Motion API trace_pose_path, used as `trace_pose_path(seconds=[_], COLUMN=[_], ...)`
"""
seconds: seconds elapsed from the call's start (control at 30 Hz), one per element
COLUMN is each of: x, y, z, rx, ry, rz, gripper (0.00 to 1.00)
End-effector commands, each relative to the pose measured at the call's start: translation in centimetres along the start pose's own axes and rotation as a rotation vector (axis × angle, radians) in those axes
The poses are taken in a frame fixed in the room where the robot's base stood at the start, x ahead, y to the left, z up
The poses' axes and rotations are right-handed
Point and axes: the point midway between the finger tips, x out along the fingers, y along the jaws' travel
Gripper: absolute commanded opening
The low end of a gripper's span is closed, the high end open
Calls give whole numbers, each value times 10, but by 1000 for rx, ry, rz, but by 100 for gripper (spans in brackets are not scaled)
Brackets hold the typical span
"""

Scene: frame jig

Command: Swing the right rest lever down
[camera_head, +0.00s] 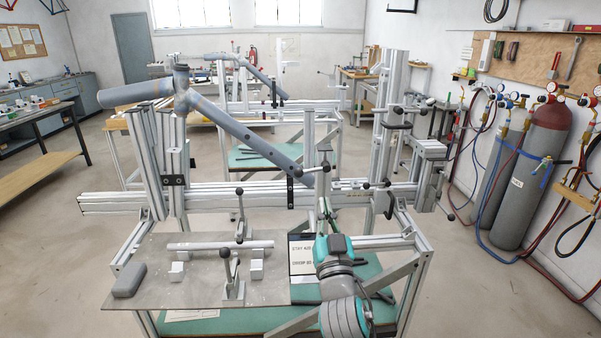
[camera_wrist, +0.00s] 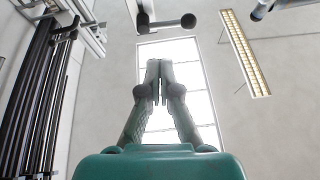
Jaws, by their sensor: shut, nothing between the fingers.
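My gripper (camera_head: 325,207) points up and away in front of the jig, at the right of the metal plate; its fingers are together and empty. In the wrist view the closed fingertips (camera_wrist: 158,66) stand below a short bar with dark rounded ends (camera_wrist: 166,23), with a visible gap in the picture. In the head view a small dark-knobbed lever (camera_head: 325,166) stands near the gripper, by the lower end of the grey bicycle frame (camera_head: 245,134). Other dark handles (camera_head: 390,202) sit on the right upright. I cannot tell for certain which one is the right rest lever.
The jig's aluminium rail (camera_head: 120,202) runs across behind my gripper. A metal plate (camera_head: 150,255) with upright ball-ended clamp levers (camera_head: 228,268) lies at the left. Gas cylinders (camera_head: 520,185) and hoses stand by the right wall. Open floor lies between them and the jig.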

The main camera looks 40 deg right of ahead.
Motion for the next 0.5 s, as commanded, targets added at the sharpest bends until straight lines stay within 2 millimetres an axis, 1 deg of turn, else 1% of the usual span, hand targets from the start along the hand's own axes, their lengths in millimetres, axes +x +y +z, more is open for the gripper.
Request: trace_pose_path(seconds=[0.03, 0.1, 0.2, 0.37, 0.5], x=[5, 10, 13, 21, 37], y=[-8, -13, -19, -20, -19], z=[-10, -20, -28, -32, -34], rx=[-43, -95, -138, -153, -152], ry=[33, 68, 96, 108, 108], rz=[-2, 1, 3, 5, 6], gripper=[0, 0, 0, 0, 0])
